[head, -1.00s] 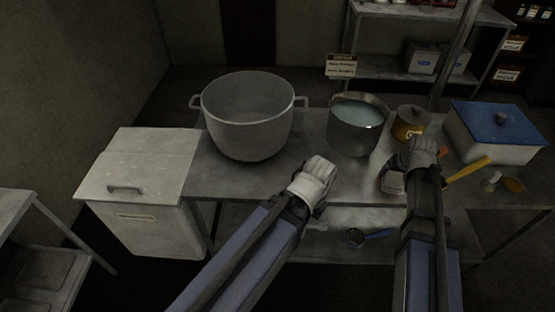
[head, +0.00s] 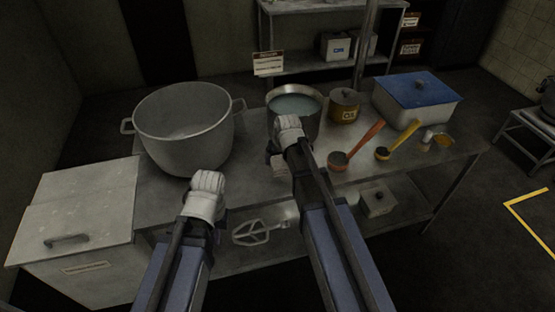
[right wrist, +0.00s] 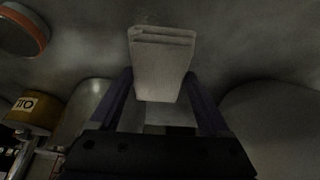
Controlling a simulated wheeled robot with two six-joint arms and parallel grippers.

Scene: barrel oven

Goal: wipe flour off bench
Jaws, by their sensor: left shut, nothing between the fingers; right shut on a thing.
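The steel bench (head: 345,187) stands in front of me. Pale smudges that may be flour show faintly on its top; I cannot tell them clearly from the metal's sheen. My right gripper (head: 278,160) is over the bench in front of the metal pot of liquid (head: 294,103). In the right wrist view my right gripper (right wrist: 160,95) is shut on a folded pale cloth (right wrist: 161,60). The cloth is mostly hidden in the head view. My left gripper (head: 208,182) is shut and empty at the bench's front edge, before the big pot.
A big grey pot (head: 185,150) stands at the bench's left. A white lidded bin (head: 75,225) adjoins the left end.

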